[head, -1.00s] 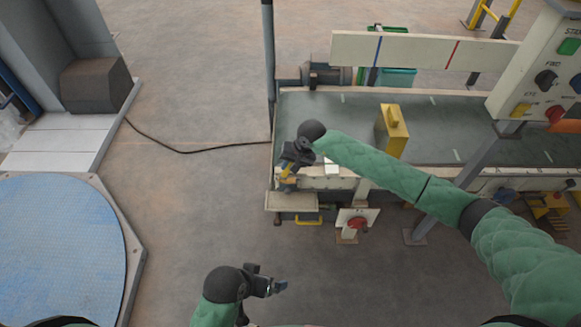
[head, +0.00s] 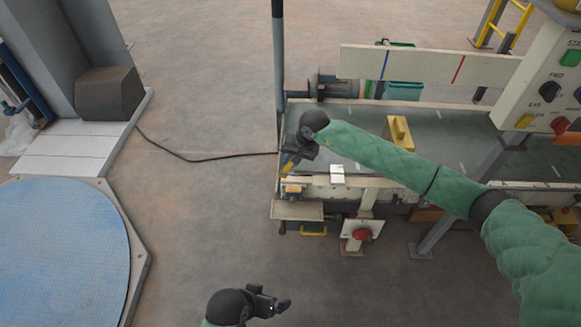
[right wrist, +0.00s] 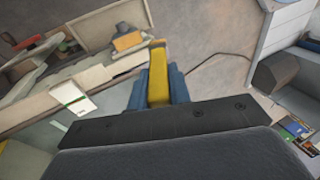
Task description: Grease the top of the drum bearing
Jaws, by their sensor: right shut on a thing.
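My right gripper (head: 290,161) is above the near left corner of the belt conveyor (head: 440,132). It is shut on a yellow bar-shaped tool (right wrist: 158,76), which sits between blue fingers in the right wrist view; its far end is hard to make out. A small orange-yellow block (head: 293,190), perhaps the drum bearing, sits on the conveyor's near end, just below the gripper and apart from it. It also shows in the right wrist view (right wrist: 127,41). My left gripper (head: 272,303) is low at the bottom, away from the conveyor; its finger gap is unclear.
A white box (head: 337,172) lies on the conveyor's near edge. A yellow block (head: 398,131) stands on the belt.

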